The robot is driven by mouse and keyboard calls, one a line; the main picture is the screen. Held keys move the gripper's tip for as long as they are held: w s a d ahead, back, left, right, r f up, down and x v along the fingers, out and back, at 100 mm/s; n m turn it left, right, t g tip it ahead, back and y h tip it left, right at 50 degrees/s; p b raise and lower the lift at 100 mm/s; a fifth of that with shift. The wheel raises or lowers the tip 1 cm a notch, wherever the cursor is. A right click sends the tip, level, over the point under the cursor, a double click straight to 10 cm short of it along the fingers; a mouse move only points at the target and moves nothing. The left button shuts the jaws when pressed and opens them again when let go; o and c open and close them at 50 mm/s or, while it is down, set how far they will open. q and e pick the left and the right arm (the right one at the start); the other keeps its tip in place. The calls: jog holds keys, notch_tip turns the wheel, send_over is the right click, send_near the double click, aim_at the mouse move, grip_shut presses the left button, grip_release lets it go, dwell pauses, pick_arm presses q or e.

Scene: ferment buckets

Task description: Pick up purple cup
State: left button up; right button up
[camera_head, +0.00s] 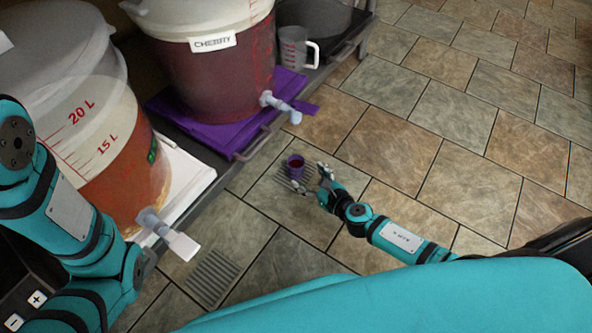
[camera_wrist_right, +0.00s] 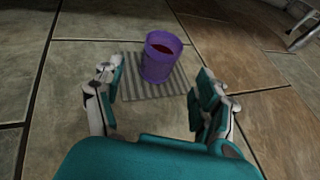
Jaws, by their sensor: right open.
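The purple cup (camera_head: 295,167) stands upright on a striped grey grate on the tiled floor, with dark red contents inside. In the right wrist view the cup (camera_wrist_right: 161,57) is ahead of the fingers, near the middle between them. My right gripper (camera_head: 309,180) is open, its fingertips close to the cup's near side; in the wrist view the open gripper (camera_wrist_right: 158,93) has nothing between its fingers. Whether a finger touches the cup I cannot tell. My left arm shows at the left edge of the head view, but its gripper is not in view.
A nearer bucket (camera_head: 105,140) has a white spigot (camera_head: 170,234). A clear measuring jug (camera_head: 294,48) stands behind. Another floor grate (camera_head: 212,277) lies nearer. The floor to the right is clear.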

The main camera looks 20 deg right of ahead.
aim_at(301, 170)
jog(key=x, duration=0.2)
jog(key=shift+w+a+f+b, duration=0.1)
jog(key=shift+w+f+b, duration=0.05)
jog(key=shift+w+b, duration=0.2)
jog(key=b+x, duration=0.2)
jog(key=x, duration=0.2)
jog(key=shift+w, duration=0.15)
jog(key=shift+w+a+f+b, duration=0.1)
jog(key=shift+w+b, duration=0.2)
jog(key=shift+w, duration=0.1)
